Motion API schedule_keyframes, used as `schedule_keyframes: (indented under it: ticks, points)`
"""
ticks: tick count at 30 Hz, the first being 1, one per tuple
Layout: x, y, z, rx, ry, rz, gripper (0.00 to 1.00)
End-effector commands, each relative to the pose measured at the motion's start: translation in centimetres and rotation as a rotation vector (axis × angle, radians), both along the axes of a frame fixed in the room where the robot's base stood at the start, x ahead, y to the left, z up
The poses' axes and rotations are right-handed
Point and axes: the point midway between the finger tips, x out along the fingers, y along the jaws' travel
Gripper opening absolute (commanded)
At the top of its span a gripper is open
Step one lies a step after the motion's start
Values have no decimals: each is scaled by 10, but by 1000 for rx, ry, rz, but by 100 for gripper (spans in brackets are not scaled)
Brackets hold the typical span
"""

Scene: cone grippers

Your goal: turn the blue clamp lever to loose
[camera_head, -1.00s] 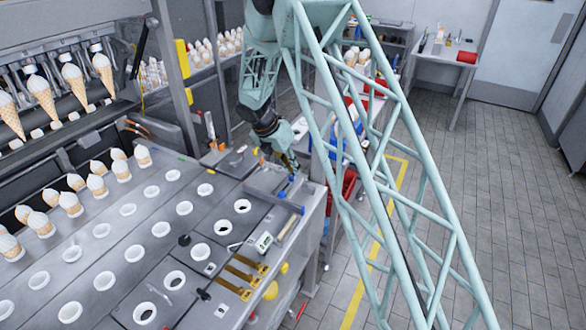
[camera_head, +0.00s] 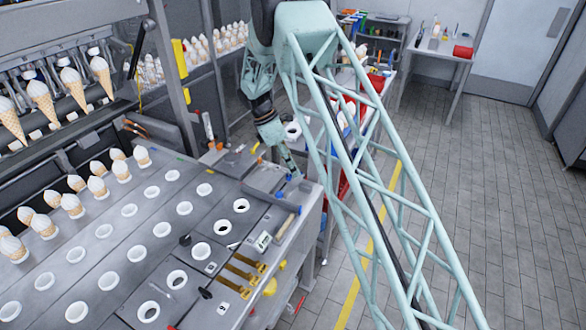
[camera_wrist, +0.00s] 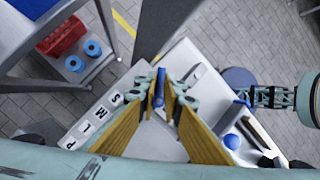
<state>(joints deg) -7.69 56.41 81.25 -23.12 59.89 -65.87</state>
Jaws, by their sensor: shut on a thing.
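The blue clamp lever (camera_wrist: 159,84) stands between the fingertips of my gripper (camera_wrist: 163,98) in the wrist view. The yellow-lined fingers are close on both sides of it, and my gripper is shut on it. Only the lever's narrow upper part shows; its pivot is hidden. In the head view my gripper (camera_head: 293,171) is at the far right corner of the grey worktop (camera_head: 215,222). The lever is too small there to make out for sure beside the fingers.
A blue-ended roller (camera_head: 286,208) and a small display (camera_head: 263,240) lie nearer along the worktop's right edge. Rows of white cone holders (camera_head: 161,229) fill the worktop, some with cones. A blue knob (camera_wrist: 231,141) is right of my gripper. The tiled floor at right is clear.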

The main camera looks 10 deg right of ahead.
Motion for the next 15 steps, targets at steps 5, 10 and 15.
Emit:
schedule_keyframes:
  ticks: [5, 10, 15]
  points:
    - [-3, -2, -1, -1, 0, -170, 0]
    - [-7, -1, 0, 0, 0, -324, 0]
    - [-10, -1, 0, 1, 0, -452, 0]
